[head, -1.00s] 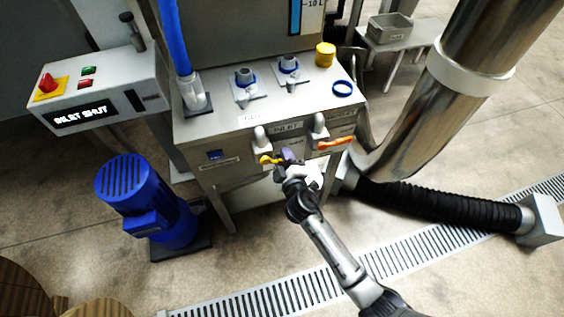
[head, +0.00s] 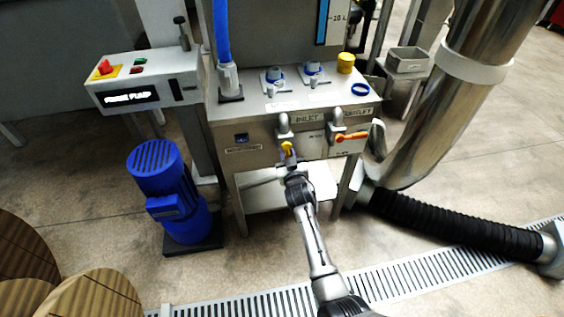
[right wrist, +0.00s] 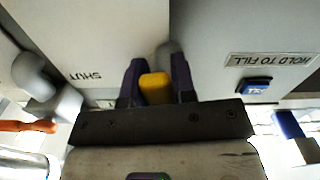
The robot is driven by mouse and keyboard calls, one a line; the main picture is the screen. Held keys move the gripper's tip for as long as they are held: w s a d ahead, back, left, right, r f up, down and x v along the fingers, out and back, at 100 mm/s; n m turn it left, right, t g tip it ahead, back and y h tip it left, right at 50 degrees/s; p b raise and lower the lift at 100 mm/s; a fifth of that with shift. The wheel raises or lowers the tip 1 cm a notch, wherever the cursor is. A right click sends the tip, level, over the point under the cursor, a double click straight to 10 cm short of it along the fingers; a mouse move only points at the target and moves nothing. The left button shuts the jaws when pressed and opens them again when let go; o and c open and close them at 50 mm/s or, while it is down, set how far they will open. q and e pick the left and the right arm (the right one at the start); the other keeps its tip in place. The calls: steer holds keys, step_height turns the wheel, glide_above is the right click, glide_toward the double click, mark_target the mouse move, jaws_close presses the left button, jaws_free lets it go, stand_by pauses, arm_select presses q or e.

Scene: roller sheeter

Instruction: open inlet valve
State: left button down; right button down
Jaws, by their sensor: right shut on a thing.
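The inlet valve has a yellow handle (head: 287,148) below the INLET label (head: 307,118) on the steel machine's front. The handle points down, roughly in line with its grey pipe (head: 284,128). My right gripper (head: 290,160) reaches it from below and is shut on it. In the right wrist view the yellow handle (right wrist: 155,88) sits between the two dark purple fingers of the gripper (right wrist: 155,80). The panel display (head: 131,97) shows new text, which seems to end in "PUMP". My left gripper is not in view.
The outlet valve's orange handle (head: 352,137) lies sideways just right of the inlet valve. A blue motor (head: 165,190) stands on the floor at left. A black hose (head: 450,225) and a floor grate (head: 400,277) lie at right and front.

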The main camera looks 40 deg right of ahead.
steer(key=shift+w+a+m, duration=0.2)
steer(key=shift+a+m, duration=0.25)
steer(key=shift+m, duration=0.35)
steer(key=c, duration=0.9)
jaws_free()
steer(key=shift+c, duration=0.2)
steer(key=shift+s+a+p, duration=0.1)
steer(key=shift+p, duration=0.25)
